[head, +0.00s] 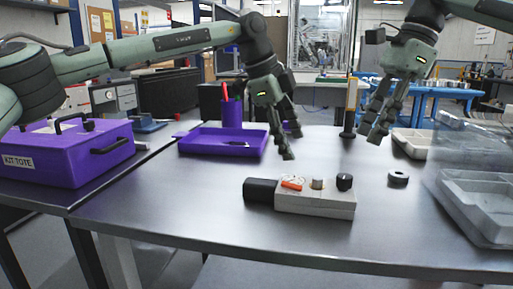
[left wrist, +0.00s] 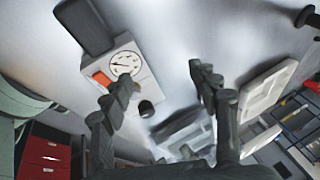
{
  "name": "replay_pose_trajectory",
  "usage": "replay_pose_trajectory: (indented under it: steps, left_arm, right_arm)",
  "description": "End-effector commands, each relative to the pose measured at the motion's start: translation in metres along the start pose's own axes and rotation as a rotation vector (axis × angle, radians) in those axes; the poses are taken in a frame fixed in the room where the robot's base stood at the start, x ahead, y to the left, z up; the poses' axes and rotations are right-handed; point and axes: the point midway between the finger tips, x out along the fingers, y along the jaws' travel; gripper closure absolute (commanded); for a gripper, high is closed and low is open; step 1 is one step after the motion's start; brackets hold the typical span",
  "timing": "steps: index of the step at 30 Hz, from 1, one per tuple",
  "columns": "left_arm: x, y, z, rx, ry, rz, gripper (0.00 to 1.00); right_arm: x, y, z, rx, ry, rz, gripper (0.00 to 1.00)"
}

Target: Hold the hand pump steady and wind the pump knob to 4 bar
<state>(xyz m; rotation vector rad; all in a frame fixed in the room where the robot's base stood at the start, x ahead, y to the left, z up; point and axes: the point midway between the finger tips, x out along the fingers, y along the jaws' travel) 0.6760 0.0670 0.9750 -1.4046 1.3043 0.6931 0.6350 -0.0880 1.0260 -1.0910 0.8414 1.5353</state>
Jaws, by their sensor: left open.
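The hand pump (head: 315,203) lies on the dark table: a light grey block with a black grip at its left end. It also shows in the left wrist view (left wrist: 148,82), with a white dial gauge (left wrist: 123,63) and an orange part (left wrist: 102,79). A black knob (head: 344,182) stands on the block's right end. My left gripper (head: 291,146) is open and empty, above and behind the pump; one finger partly covers the block in the wrist view. My right gripper (head: 371,134) looks open and empty, in the air behind and right of the pump.
A purple tray (head: 190,151) and purple cup (head: 233,112) stand behind left. A purple kit tote (head: 70,158) is far left. A dark ring (head: 398,178) lies right of the pump. Clear plastic bins (head: 478,200) stand at the right edge. The table before the pump is bare.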

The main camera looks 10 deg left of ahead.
Motion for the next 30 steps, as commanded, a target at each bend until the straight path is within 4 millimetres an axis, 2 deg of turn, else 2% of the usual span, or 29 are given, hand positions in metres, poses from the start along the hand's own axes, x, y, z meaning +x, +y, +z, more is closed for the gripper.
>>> replay_pose_trajectory:
  steps: [3,6,11,14,24,30]
  left_arm:
    - [-0.005,0.027,0.027,-0.084,-0.156,0.144,0.40]
    - [-0.012,0.044,0.042,-0.135,-0.249,0.224,0.40]
    - [-0.017,0.056,0.054,-0.174,-0.317,0.279,0.40]
    - [-0.009,0.061,0.058,-0.178,-0.324,0.286,0.40]
    - [0.037,0.076,0.072,-0.175,-0.321,0.285,0.40]
    - [0.050,0.080,0.075,-0.175,-0.320,0.284,0.40]
  right_arm:
    - [0.000,0.000,0.000,0.000,0.000,0.000,0.66]
    - [0.000,0.000,0.000,0.000,0.000,0.000,0.66]
    - [0.000,0.000,0.000,0.000,0.000,0.000,0.66]
    - [0.000,0.000,0.000,0.000,0.000,0.000,0.66]
    - [0.000,0.000,0.000,0.000,0.000,0.000,0.66]
    - [0.000,0.000,0.000,0.000,0.000,0.000,0.66]
